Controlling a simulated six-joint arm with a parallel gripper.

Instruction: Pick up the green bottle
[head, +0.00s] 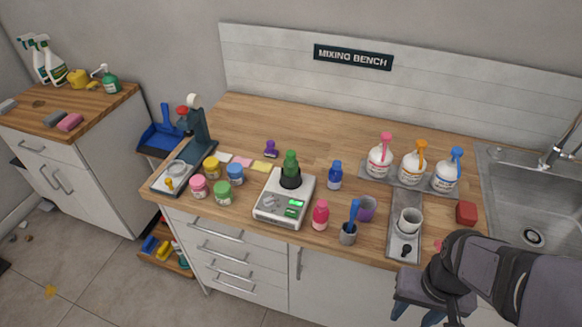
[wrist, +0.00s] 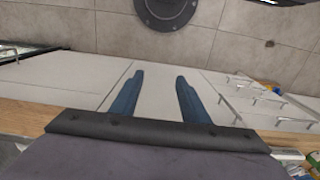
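The green bottle (head: 291,165) stands upright in a dark round holder on the white scale (head: 284,201), in the middle of the wooden mixing bench (head: 320,150). It does not show in the wrist view. My arm is at the lower right of the head view, by the bench's front edge and well apart from the bottle. In the wrist view my gripper (wrist: 154,92) has its two blue fingers spread with nothing between them, over the pale cabinet fronts and floor.
Behind the scale the bench is mostly clear.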

